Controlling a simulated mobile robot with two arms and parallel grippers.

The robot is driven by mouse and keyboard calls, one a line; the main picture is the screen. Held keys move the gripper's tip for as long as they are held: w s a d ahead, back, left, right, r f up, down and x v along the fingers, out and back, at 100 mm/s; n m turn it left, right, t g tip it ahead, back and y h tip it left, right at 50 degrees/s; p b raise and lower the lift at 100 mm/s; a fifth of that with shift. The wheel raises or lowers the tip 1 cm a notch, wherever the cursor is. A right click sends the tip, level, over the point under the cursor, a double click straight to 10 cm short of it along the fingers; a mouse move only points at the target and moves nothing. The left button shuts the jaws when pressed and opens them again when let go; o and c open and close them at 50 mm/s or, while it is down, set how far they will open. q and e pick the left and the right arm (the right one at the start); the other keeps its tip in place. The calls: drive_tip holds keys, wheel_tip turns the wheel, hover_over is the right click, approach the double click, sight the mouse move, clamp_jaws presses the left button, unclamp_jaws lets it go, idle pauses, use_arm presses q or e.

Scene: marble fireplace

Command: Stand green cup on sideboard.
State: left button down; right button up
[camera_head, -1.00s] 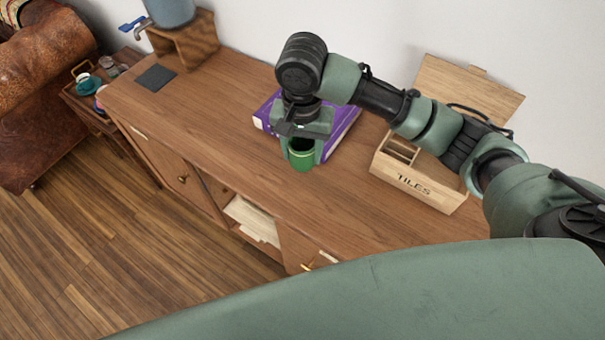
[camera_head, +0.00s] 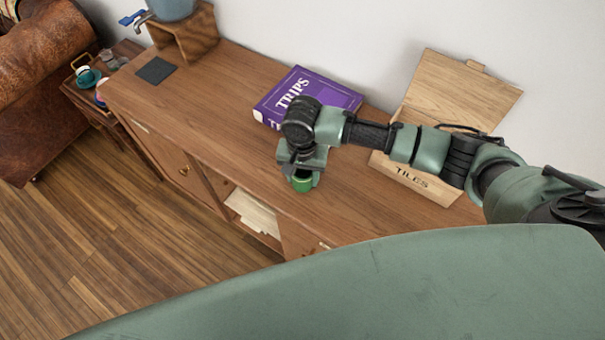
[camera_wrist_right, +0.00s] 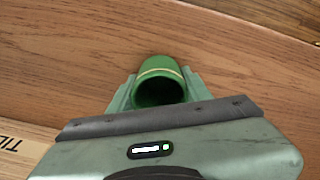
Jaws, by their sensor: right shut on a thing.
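The green cup (camera_head: 301,183) is between the fingers of my right gripper (camera_head: 302,176), over the front part of the sideboard (camera_head: 225,130). In the right wrist view the cup (camera_wrist_right: 160,82) shows its dark open mouth and a pale band, with a finger of the gripper (camera_wrist_right: 158,92) on each side. The gripper is shut on it. The cup looks upright in the head view. I cannot tell whether its base touches the wood, as the gripper hides part of it. My left gripper is not in view.
A purple book (camera_head: 310,95) lies behind the gripper. A wooden TILES box (camera_head: 415,180) with its lid up stands to the right, under my arm. A dark square mat (camera_head: 155,70) and a wooden stand (camera_head: 190,38) are at the left end. Bare wood lies left of the cup.

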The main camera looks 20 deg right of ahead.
drive_tip(key=o, duration=1.4)
drive_tip(key=shift+f, duration=0.1)
wheel_tip(320, 180, up, 12)
drive_tip(key=shift+r+b, duration=0.15)
drive_tip(key=shift+b, duration=0.35)
